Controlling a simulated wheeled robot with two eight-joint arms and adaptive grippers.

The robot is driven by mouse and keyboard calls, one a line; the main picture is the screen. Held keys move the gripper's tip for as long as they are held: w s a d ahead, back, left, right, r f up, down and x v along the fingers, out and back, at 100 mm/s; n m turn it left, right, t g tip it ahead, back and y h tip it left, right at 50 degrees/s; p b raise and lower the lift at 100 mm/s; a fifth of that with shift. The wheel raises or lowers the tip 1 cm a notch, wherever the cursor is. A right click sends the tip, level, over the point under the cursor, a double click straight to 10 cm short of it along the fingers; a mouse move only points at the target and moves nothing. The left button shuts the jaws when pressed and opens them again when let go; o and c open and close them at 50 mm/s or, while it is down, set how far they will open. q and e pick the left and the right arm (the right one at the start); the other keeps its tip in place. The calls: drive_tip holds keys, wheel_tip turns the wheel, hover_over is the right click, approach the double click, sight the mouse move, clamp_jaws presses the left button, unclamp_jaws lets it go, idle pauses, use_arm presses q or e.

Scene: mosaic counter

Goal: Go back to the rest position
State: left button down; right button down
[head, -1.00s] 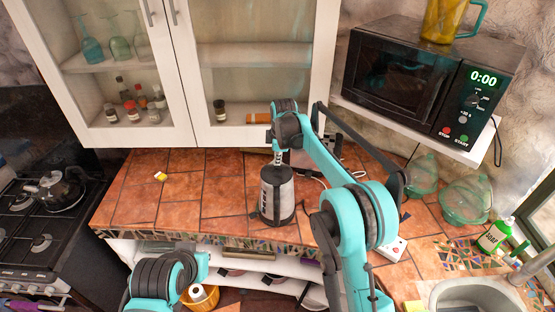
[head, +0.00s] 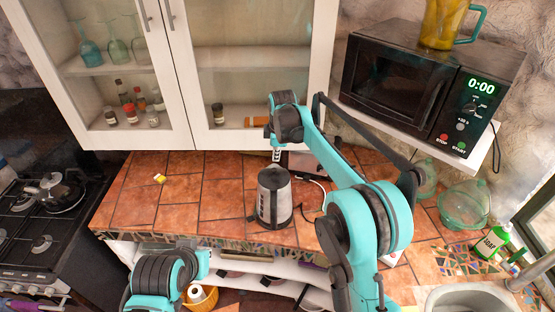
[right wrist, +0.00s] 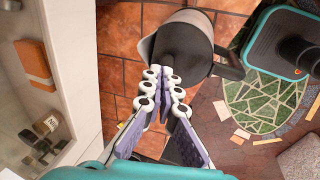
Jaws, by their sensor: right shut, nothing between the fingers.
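My right gripper (head: 276,157) is at the kettle's top in the head view, pointing down with nothing in it. In the right wrist view its fingers (right wrist: 163,84) are shut together. The grey and black kettle (head: 274,202) stands upright on the tiled counter, below the gripper. In the right wrist view the kettle (right wrist: 178,42) is just beyond the fingertips; I cannot tell the exact gap. Of my left arm, only a teal and black part shows at the bottom left of the head view; its gripper is out of view.
The glass-door cabinet (head: 180,75) hangs behind the counter (head: 205,195). The black microwave (head: 405,90) is on a shelf to the right, beside my right arm. Green glassware (head: 465,203) and a soap bottle (head: 490,243) stand at the right. The counter left of the kettle is mostly clear.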

wheel_tip(320, 180, up, 8)
drive_tip(key=s+d+f+m+t+b, duration=0.1)
drive_tip(key=s+d+f+m+b, duration=0.25)
drive_tip(key=s+d+b, duration=0.35)
drive_tip(key=s+d+f+m+t+b, duration=0.15)
drive_tip(key=s+d+m+b, duration=0.3)
drive_tip(key=s, duration=0.45)
drive_tip(key=s+d+f+m+t+b, duration=0.1)
drive_tip(key=s+d+f+m+b, duration=0.2)
drive_tip(key=s+f, duration=0.7)
drive_tip(key=s+d+f+m+t+b, duration=0.1)
drive_tip(key=s+d+f+m+b, duration=0.2)
drive_tip(key=s+f+m+b, duration=0.3)
drive_tip(key=s+f+m, duration=0.1)
drive_tip(key=s+f, duration=0.4)
drive_tip(key=f, duration=0.2)
drive_tip(key=shift+s+d+h, duration=0.15)
drive_tip(key=shift+d+h, duration=0.05)
drive_tip(key=shift+h, duration=0.2)
